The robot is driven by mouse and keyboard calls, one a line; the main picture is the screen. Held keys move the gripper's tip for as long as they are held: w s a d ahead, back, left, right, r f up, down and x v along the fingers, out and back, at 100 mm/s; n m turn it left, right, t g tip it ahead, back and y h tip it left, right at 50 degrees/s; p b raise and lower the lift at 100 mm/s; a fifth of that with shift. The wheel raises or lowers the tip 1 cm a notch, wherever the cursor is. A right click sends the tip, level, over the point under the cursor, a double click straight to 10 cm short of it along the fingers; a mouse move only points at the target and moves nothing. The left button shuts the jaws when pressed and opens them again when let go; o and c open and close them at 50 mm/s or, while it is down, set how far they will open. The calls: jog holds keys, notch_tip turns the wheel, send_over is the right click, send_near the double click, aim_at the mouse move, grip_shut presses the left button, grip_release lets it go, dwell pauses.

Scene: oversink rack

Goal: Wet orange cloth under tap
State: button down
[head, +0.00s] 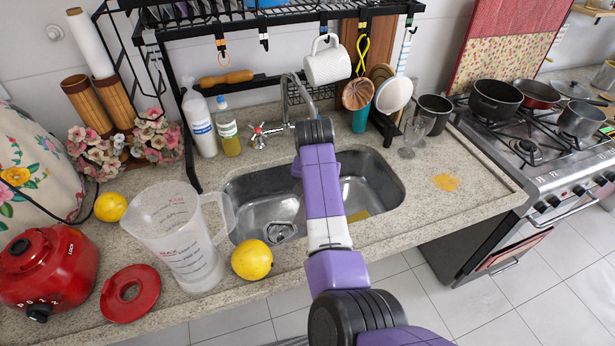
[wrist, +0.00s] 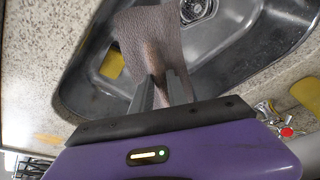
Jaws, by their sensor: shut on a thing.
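In the wrist view my gripper (wrist: 163,76) is shut on a cloth (wrist: 145,35), which looks grey-brown rather than orange here. The cloth hangs spread beyond the fingertips, above the sink basin (wrist: 225,55). In the head view the sink (head: 385,182) is in the middle of the counter, and my arm reaches over it; the gripper and cloth are hidden behind the arm. The tap (head: 286,97) stands at the back of the sink, with a red-marked knob (head: 258,131). In the wrist view that knob (wrist: 287,132) is at lower right, apart from the cloth.
A yellow sponge-like piece (wrist: 112,65) lies in the sink. An orange patch (head: 446,182) marks the counter on the right. A measuring jug (head: 178,240) and a lemon (head: 252,260) stand left of the sink. A glass (head: 413,135) and the black rack (head: 270,15) are behind.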

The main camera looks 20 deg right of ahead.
jog(key=p+v, duration=0.1)
jog(key=p, duration=0.1)
jog(key=p+v, duration=0.1)
jog(key=v, duration=0.1)
jog(key=shift+s+d+p, duration=0.1)
jog(key=shift+d+p, duration=0.1)
jog(key=shift+p, duration=0.15)
jog(key=v, duration=0.3)
jog(key=p+v, duration=0.1)
jog(key=v, duration=0.1)
jog(key=shift+s+d, duration=0.3)
jog(key=shift+s, duration=0.05)
jog(key=shift+s+f, duration=0.1)
dwell(0.5)
